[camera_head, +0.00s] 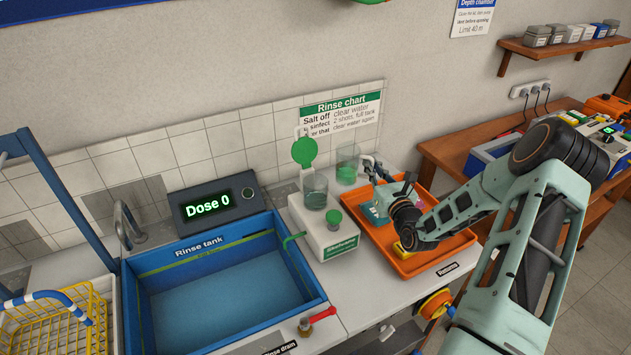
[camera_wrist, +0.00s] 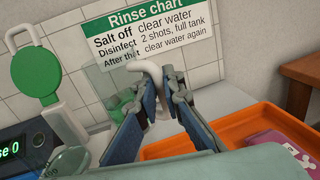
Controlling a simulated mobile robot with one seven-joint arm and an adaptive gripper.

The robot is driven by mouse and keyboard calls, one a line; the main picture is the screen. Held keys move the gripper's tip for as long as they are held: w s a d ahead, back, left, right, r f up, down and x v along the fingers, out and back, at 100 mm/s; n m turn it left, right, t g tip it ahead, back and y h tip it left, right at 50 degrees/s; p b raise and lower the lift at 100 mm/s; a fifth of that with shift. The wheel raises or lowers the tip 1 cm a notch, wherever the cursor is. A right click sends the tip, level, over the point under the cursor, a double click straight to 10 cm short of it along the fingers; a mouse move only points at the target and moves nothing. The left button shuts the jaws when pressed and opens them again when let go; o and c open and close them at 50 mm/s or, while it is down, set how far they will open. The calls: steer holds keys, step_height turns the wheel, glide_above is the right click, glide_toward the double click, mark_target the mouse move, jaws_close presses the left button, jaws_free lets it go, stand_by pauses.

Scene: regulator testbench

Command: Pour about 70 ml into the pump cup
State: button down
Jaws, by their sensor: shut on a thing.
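The pump cup (camera_head: 315,192) is clear and sits on top of the white disinfectant pump box (camera_head: 325,238). Its round green lid (camera_head: 304,151) stands open above it; the lid also shows in the wrist view (camera_wrist: 36,75). A clear jug (camera_head: 347,174) with green liquid low inside stands upright behind and right of the pump. My gripper (camera_head: 373,169) is at the jug's right side, shut on its pale handle (camera_wrist: 151,72). The blue fingers hide part of the jug in the wrist view. I cannot tell whether the jug touches the counter.
The display (camera_head: 213,206) reads "Dose 0". The blue rinse tank (camera_head: 312,286) lies left of the pump. An orange tray (camera_head: 446,257) with small items lies right, under my arm. A green knob (camera_head: 334,217) stands in front of the pump cup. The tiled wall is close behind.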

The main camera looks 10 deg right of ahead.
mark_target(359, 157)
steer(key=shift+a, duration=0.1)
steer(key=a+n+b, duration=0.1)
steer(key=n+b, duration=0.1)
steer(key=s+a+r+n+t+y+b, duration=0.1)
steer(key=n+b, duration=0.1)
steer(key=s+a+r+n+t+b, duration=0.1)
steer(key=b, duration=0.2)
steer(key=shift+a+n, duration=0.1)
steer(key=shift+n, duration=0.3)
steer(key=r+n+y+b, duration=0.1)
steer(key=s+a+r+n+t+y+b, duration=0.1)
steer(key=n+b, duration=0.1)
steer(key=a+r+n+y+b, duration=0.1)
steer(key=n, duration=0.1)
steer(key=shift+s+t+b, duration=0.25)
steer(key=shift+t+b, duration=0.05)
steer(key=shift+b, duration=0.05)
steer(key=shift+a+n+b, duration=0.1)
steer(key=shift+n+b, duration=0.4)
steer(key=shift+n, duration=0.3)
steer(key=shift+s+a+r+n+y, duration=0.1)
steer(key=shift+a+r+n+y, duration=0.05)
steer(key=shift+r+n+y, duration=0.3)
steer(key=shift+r+n+b, duration=0.1)
steer(key=shift+n+b, duration=0.25)
